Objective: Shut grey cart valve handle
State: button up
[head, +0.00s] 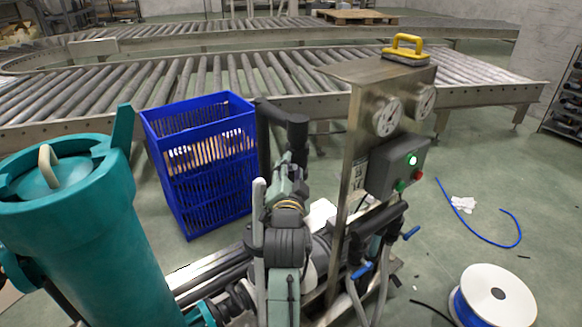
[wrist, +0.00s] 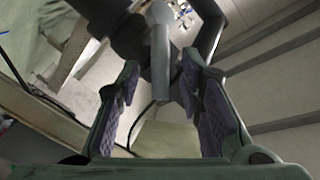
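In the wrist view a light grey valve handle (wrist: 160,60) with a rounded end hangs between the two fingers of my gripper (wrist: 161,78). The fingers, with purple pads, stand wide apart, and a gap shows on both sides of the handle. A dark pipe and valve body (wrist: 125,35) lie behind it. In the head view my gripper (head: 291,163) is at the cart, just below a black bent pipe (head: 297,130). I cannot make out the grey handle for certain there, as my arm covers that part.
A steel control post (head: 350,150) with gauges and a button box (head: 395,165) stands close right of my arm. Blue-handled valves (head: 411,233) sit below it. A teal tank (head: 75,240) and blue crate (head: 205,205) are left. A hose reel (head: 510,285) lies right.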

jog(key=shift+w, duration=0.55)
grip_shut()
dwell(0.5)
